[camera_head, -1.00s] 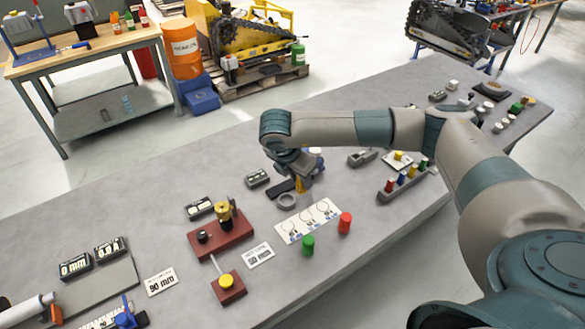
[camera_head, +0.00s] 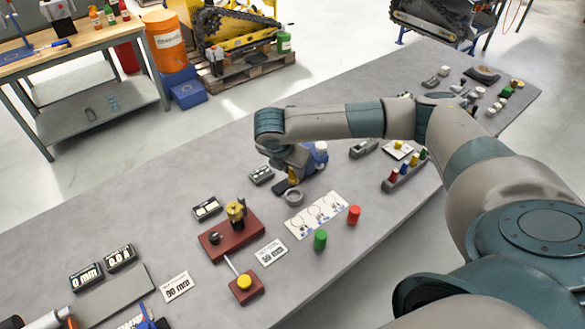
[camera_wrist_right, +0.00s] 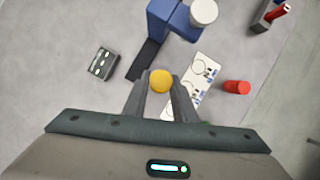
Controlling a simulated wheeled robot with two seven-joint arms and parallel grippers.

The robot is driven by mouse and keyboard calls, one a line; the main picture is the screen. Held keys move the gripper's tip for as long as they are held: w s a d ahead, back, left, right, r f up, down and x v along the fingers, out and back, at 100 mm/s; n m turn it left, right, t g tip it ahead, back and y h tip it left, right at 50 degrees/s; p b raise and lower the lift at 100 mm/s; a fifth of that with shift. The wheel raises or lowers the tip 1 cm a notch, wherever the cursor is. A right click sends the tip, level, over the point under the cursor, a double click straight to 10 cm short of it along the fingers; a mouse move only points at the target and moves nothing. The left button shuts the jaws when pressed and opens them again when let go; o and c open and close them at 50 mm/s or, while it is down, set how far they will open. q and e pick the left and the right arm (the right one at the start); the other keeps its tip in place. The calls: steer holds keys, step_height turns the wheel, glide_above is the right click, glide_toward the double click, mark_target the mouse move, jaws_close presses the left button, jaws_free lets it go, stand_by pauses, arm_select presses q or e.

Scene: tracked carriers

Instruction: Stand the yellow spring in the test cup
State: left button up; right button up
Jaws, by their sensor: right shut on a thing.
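The yellow spring (camera_wrist_right: 160,80) is between the fingers of my right gripper (camera_wrist_right: 160,95), which is shut on it. In the head view a bit of yellow (camera_head: 293,174) shows at the fingers, just beyond a grey ring-shaped cup (camera_head: 293,197), which looks like the test cup. The cup stands on the table, and the spring appears apart from it; its height above the table is hard to tell. I cannot make out the cup in the wrist view. My left gripper is not in view.
A blue stand with a white top (camera_wrist_right: 203,12) and a dark base is close beyond the gripper. A white card with circles (camera_head: 316,214), a green cylinder (camera_head: 320,239) and a red cylinder (camera_head: 354,214) are nearby. A dark red block (camera_head: 232,236) is left.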

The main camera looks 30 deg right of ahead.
mark_target(291, 178)
steer(key=shift+f, duration=0.5)
steer(key=shift+f+b, duration=0.5)
steer(key=shift+f, duration=0.85)
steer(key=shift+b, duration=0.45)
steer(key=shift+f+b, duration=0.7)
steer(key=shift+b, duration=0.5)
stand_by(1.2)
steer(key=shift+f+b, duration=1.4)
steer(key=shift+b, duration=0.3)
stand_by(0.8)
stand_by(0.3)
steer(key=o, duration=1.1)
steer(key=shift+o, duration=0.7)
